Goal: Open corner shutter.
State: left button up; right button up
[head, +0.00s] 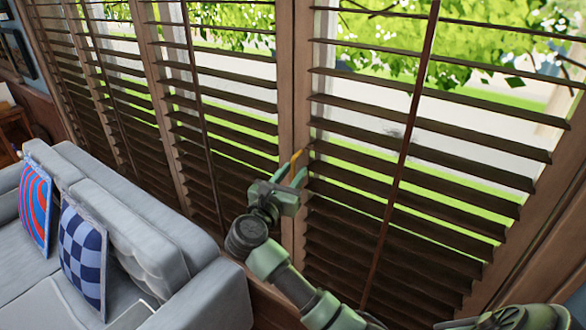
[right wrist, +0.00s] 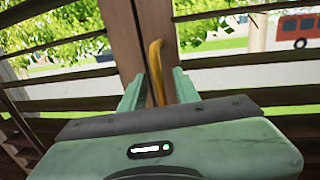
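A wooden shutter with dark slats (head: 440,130) fills the right of the head view, and it is closed in its frame. A curved yellow handle (head: 296,157) is on the upright beside its left edge; it also shows in the right wrist view (right wrist: 156,70). My right gripper (head: 293,173) is at this handle. In the right wrist view its two fingers (right wrist: 157,88) are apart, with the handle between them and a visible gap on each side. The handle's lower end is hidden behind the gripper body. My left gripper is not in view.
More slatted shutters (head: 130,95) run along the wall to the left. A grey sofa (head: 135,215) with a red-and-blue cushion (head: 36,208) and a checkered cushion (head: 82,255) stands close to the left of my right arm. Trees and grass show outside.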

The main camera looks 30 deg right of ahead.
jog(key=shift+w+d, duration=0.15)
jog(key=shift+d, duration=0.05)
grip_shut()
dwell(1.4)
